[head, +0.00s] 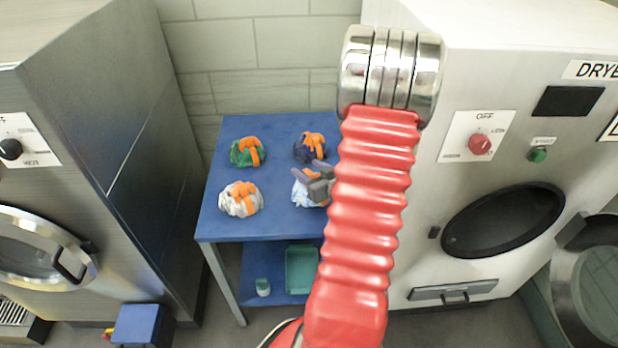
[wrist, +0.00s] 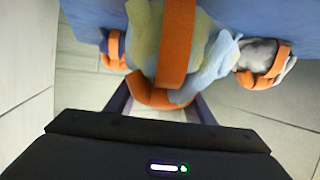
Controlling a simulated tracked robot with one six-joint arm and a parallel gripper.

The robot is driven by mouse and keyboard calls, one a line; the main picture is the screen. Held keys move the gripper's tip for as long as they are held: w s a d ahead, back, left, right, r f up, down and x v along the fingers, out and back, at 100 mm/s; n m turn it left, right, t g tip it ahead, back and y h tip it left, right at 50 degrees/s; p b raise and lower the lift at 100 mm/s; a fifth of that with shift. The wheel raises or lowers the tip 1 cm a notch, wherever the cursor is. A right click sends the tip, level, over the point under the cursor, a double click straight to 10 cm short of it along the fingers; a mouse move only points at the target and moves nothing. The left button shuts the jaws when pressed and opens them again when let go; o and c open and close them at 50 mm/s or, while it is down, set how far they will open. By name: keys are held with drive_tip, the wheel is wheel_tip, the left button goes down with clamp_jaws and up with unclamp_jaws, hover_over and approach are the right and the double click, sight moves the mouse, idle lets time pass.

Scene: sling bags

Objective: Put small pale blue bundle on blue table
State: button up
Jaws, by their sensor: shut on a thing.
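The small pale blue bundle (head: 303,196) is at the front right part of the blue table (head: 275,225) in the head view. It has orange straps and yellowish patches, and it fills the upper middle of the wrist view (wrist: 205,70). My gripper (head: 320,184) is shut on it, with a dark finger on either side in the wrist view (wrist: 162,98). My red arm hides the right part of the table. I cannot tell whether the bundle's underside touches the tabletop.
A whitish grey bundle (head: 240,207) lies left of the held one. A green bundle (head: 243,153) and a dark navy bundle (head: 303,151) lie behind. Washer (head: 95,130) and dryer (head: 445,205) flank the table. A teal tray (head: 301,270) is on the lower shelf.

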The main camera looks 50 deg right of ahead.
drive_tip(key=shift+f, duration=1.55)
drive_tip(key=o, duration=1.2)
drive_tip(key=shift+f, duration=0.1)
